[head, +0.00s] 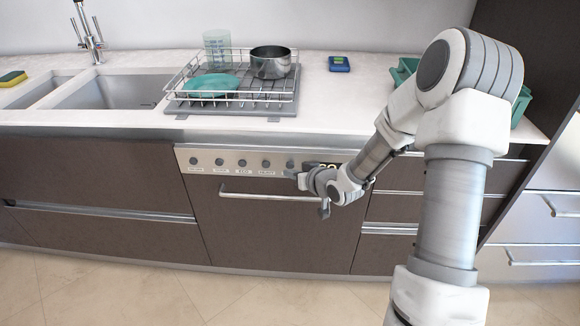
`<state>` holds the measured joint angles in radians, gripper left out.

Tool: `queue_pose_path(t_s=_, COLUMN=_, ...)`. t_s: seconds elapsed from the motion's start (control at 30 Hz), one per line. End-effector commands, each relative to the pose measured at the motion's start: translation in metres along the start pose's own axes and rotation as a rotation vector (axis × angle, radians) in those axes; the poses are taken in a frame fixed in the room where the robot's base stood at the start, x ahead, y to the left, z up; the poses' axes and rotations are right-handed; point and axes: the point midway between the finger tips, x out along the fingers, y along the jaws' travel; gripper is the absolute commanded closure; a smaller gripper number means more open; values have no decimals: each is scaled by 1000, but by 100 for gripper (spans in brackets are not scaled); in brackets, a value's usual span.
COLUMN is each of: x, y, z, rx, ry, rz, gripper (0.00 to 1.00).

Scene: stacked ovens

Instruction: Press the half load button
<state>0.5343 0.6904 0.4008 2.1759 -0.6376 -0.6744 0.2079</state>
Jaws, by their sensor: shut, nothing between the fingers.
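The dishwasher's control panel (255,163) is a light metal strip above a brown door, with a row of round dark buttons. The labels under them are too small to read surely, so I cannot tell which one is half load. The rightmost button in view (290,164) has my gripper (291,174) just below it, at the panel. My gripper is shut and empty, pointing left. Whether it touches the panel cannot be told. Part of the lit display (327,166) shows behind my gripper and arm, which hide the right end of the panel.
The door handle (270,197) runs below the panel. On the counter above stand a dish rack (240,104) with a green plate (211,86) and a pot (271,63), and a blue device (339,64). A sink (115,91) is at left, drawers (395,208) at right.

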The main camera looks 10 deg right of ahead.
Motion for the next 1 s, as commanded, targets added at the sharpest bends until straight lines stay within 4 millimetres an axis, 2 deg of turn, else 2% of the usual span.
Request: queue_pose_path(t_s=1.0, x=6, y=4, z=-5, rx=0, ry=0, rz=0, gripper=100)
